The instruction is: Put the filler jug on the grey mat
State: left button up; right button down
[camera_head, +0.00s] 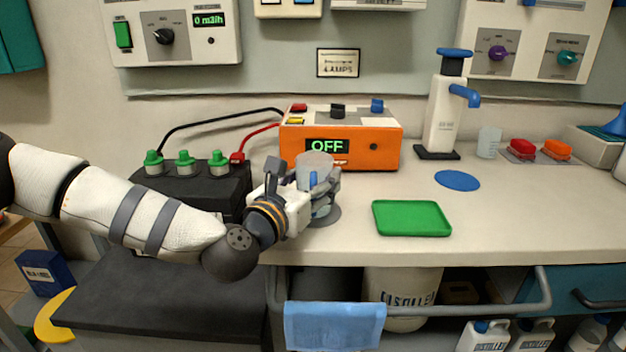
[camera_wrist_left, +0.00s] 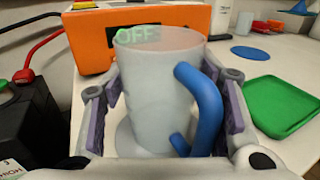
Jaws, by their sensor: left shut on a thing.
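The filler jug (camera_head: 315,164) is a pale translucent cup with a blue handle; it also fills the middle of the left wrist view (camera_wrist_left: 150,90). My left gripper (camera_head: 308,182) is shut around the jug's sides, with a finger on each side in the left wrist view (camera_wrist_left: 168,105). The jug is upright. The grey mat (camera_head: 331,216) is a round disc near the front edge of the bench, directly below the jug and partly hidden by it and the gripper. I cannot tell whether the jug's base touches the mat. My right gripper is out of view.
An orange charger (camera_head: 390,152) reading OFF stands behind the jug. A black battery (camera_head: 200,185) with green caps is to its left. A green tray (camera_head: 411,218) and a blue disc (camera_head: 457,180) lie to the right. A white dispenser (camera_head: 443,115) stands at the back.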

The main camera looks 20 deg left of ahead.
pick_arm(q)
jog(key=shift+f, duration=0.15)
jog(key=o, duration=1.2)
jog(key=shift+r, duration=0.25)
jog(key=shift+s, duration=0.4)
jog(key=s, duration=0.3)
jog(key=s+a, duration=0.1)
jog(key=s, duration=0.7)
jog(key=shift+a+r, duration=0.15)
jog(key=shift+a, duration=0.25)
